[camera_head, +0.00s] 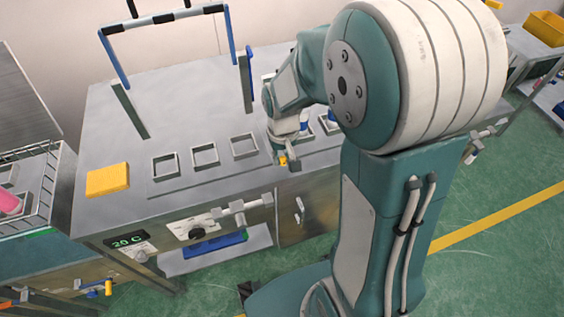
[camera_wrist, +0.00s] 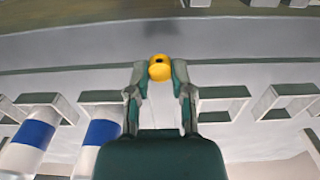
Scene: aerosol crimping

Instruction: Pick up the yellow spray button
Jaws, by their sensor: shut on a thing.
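The yellow spray button (camera_wrist: 160,70) is a small yellow cylinder with a dark hole. In the wrist view it sits between the fingertips of my gripper (camera_wrist: 158,78), which is shut on it. In the head view, my gripper (camera_head: 287,160) is over the front part of the steel bench, with a bit of yellow, the button (camera_head: 282,160), at its tip. The arm hides part of this area. I cannot tell from these views how far the button is above the bench top.
Square metal holders (camera_head: 204,155) stand in a row on the steel bench (camera_head: 150,120). Two blue-and-white cans (camera_wrist: 30,140) stand near my gripper. A yellow block (camera_head: 107,180) lies at the bench's left end. A blue-and-black frame (camera_head: 165,17) rises at the back.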

